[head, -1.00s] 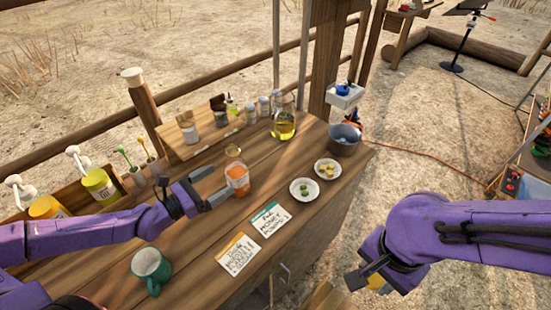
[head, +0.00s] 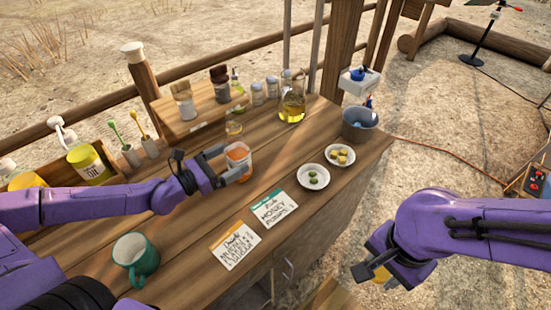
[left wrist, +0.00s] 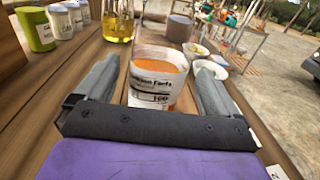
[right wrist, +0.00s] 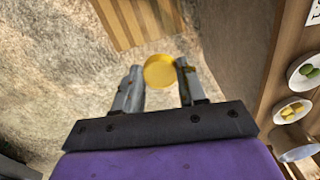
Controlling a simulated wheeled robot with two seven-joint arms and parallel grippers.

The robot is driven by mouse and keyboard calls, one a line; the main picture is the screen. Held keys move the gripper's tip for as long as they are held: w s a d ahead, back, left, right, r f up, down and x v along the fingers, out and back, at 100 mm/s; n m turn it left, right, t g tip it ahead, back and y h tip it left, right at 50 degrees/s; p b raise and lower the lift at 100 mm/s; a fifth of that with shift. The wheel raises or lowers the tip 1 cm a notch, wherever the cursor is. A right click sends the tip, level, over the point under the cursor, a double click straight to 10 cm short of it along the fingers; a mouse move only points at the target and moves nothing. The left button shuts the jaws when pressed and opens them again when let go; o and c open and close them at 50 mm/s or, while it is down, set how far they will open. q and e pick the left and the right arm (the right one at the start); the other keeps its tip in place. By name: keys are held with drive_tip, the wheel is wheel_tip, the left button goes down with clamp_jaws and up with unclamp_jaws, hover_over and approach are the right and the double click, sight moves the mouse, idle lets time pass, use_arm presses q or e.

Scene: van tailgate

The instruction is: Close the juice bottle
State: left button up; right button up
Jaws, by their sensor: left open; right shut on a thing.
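The juice bottle (head: 238,158) stands upright on the wooden table, with orange juice inside. In the left wrist view it (left wrist: 158,80) shows a white label and stands between the fingers. My left gripper (head: 231,167) is open, its fingers on either side of the bottle; I cannot see any contact. My right gripper (right wrist: 160,82) is shut on a round yellow lid (right wrist: 160,71) and holds it off the table's right side, over the ground. In the head view the lid (head: 382,274) is partly hidden by the gripper.
A small glass (head: 233,128) stands behind the bottle and a flask of yellow liquid (head: 291,110) further back. Two small plates (head: 313,185) and a grey bucket (head: 372,124) stand to the right. A green mug (head: 136,256) and two cards (head: 235,246) are nearer me.

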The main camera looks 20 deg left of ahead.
sight(244, 150)
use_arm(q)
drive_tip(key=shift+s+r, duration=0.1)
drive_tip(key=shift+r, duration=0.05)
use_arm(e)
drive_tip(key=shift+s+r, duration=0.1)
drive_tip(key=shift+r, duration=0.05)
drive_tip(key=shift+s, duration=0.1)
use_arm(q)
drive_tip(key=b+x, duration=0.1)
drive_tip(key=x, duration=0.1)
drive_tip(key=b+x, duration=0.1)
drive_tip(key=x, duration=0.1)
drive_tip(key=shift+w+f, duration=0.2)
drive_tip(key=shift+w, duration=0.15)
use_arm(e)
wheel_tip(244, 150, down, 3)
drive_tip(key=shift+r, duration=0.1)
use_arm(q)
drive_tip(key=shift+w+d+r+b, duration=0.1)
drive_tip(key=shift+w+d+b, duration=0.05)
drive_tip(key=shift+w+b, duration=0.15)
use_arm(e)
drive_tip(key=shift+w, duration=0.2)
use_arm(q)
drive_tip(key=shift+r, duration=0.15)
use_arm(e)
drive_tip(key=shift+s, duration=0.1)
use_arm(q)
drive_tip(key=shift+s, duration=0.1)
